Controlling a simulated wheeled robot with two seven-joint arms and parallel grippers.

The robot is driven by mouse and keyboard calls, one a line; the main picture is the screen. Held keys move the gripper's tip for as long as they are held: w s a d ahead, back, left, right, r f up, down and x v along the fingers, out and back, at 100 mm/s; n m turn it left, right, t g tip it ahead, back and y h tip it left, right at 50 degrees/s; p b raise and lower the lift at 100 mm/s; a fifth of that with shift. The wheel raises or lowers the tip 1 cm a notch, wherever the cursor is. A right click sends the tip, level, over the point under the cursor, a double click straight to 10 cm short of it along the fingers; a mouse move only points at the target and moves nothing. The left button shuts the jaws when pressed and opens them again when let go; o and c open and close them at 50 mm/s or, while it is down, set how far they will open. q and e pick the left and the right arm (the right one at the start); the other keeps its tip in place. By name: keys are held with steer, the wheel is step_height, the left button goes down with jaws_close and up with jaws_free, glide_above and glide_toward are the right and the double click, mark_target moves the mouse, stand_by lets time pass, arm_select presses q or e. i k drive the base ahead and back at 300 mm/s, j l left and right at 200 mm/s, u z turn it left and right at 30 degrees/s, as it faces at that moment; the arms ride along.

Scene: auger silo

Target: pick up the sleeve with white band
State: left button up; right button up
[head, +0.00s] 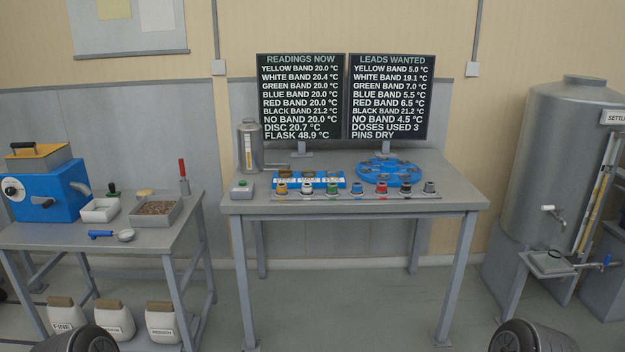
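The sleeve with white band (307,188) stands upright in the row of small grey sleeves along the front of the centre table. It is second from the left, between the yellow-band sleeve (282,188) and the green-band sleeve (332,188). Nothing holds it. Neither of my grippers is in view; only dark rounded parts, probably of my arms, show at the bottom left and bottom right edges.
Behind the row are a blue tray (352,183) and a round blue disc (388,172). A steel flask (249,145) and two screens (301,97) stand further back. A side table (150,238) is left, a steel tank (560,140) right. Floor before the centre table is clear.

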mark_target(307, 186)
steer(key=i, duration=0.15)
steer(key=i+u, duration=0.1)
steer(key=u, duration=0.4)
steer(key=i+l+u, duration=0.7)
steer(key=i+l, duration=0.15)
steer(key=l, duration=0.2)
steer(key=i+l, duration=0.35)
steer(key=l, duration=0.15)
steer(key=i+l, duration=0.35)
steer(key=l, duration=0.15)
